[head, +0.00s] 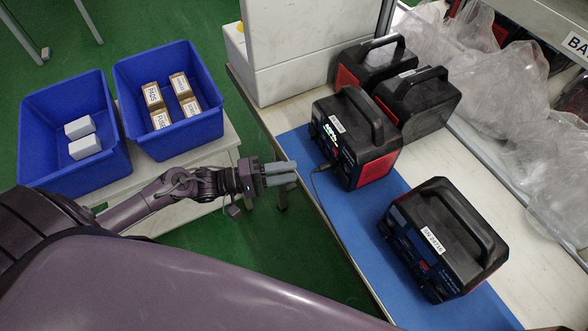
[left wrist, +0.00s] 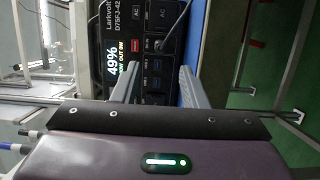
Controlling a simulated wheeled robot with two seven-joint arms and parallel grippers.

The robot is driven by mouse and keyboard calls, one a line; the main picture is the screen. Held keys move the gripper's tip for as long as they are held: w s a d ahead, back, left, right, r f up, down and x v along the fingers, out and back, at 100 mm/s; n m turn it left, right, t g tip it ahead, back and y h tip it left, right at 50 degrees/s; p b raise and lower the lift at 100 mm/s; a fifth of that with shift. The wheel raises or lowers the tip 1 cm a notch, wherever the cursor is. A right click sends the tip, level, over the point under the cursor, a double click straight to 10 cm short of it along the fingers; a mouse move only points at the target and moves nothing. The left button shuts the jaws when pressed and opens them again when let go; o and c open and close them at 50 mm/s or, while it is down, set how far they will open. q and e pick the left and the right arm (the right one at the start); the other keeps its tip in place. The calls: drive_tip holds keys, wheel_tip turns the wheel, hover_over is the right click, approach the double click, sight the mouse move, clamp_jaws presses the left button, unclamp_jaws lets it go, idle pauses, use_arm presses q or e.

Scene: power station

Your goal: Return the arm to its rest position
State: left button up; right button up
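My left arm reaches in from the left in the head view. Its gripper (head: 280,174) hangs over the gap between the low bin table and the workbench, just left of the lit power station. In the left wrist view its two fingers (left wrist: 158,88) stand apart with nothing between them. The lit power station (head: 352,140) stands on the blue mat, and a black cable runs to its front. Its front panel (left wrist: 150,45) reads 49% in the left wrist view, beyond the fingertips. My right gripper is not in view.
A second power station (head: 440,240) stands nearer on the blue mat (head: 365,225). Two more are behind, near a white box (head: 300,50). Left, one blue bin (head: 75,130) holds white boxes and another blue bin (head: 168,100) holds cardboard boxes. Green floor shows between the tables.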

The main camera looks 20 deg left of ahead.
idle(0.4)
use_arm(q)
drive_tip(key=s+a+f+m+y, duration=0.1)
drive_tip(key=s+a+f+y, duration=0.15)
drive_tip(key=f, duration=0.65)
drive_tip(key=s+a+f+y, duration=0.1)
drive_tip(key=a+f+y, duration=0.25)
drive_tip(key=f, duration=0.45)
drive_tip(key=s+a+f+m+y, duration=0.15)
drive_tip(key=f+y, duration=0.25)
drive_tip(key=f, duration=0.5)
drive_tip(key=s+d+f+m+g+y, duration=0.1)
drive_tip(key=s+f+m+g, duration=0.1)
drive_tip(key=s+f, duration=0.4)
drive_tip(key=s+d+f+m+g+y, duration=0.1)
drive_tip(key=s+f+g, duration=0.3)
drive_tip(key=s, duration=0.8)
drive_tip(key=s+d+f+m+g+y, duration=0.2)
drive_tip(key=s+f+m+g, duration=0.1)
drive_tip(key=s+f, duration=0.5)
drive_tip(key=shift+s+m+y, duration=0.4)
drive_tip(key=shift+s+m, duration=0.05)
drive_tip(key=shift+s, duration=0.6)
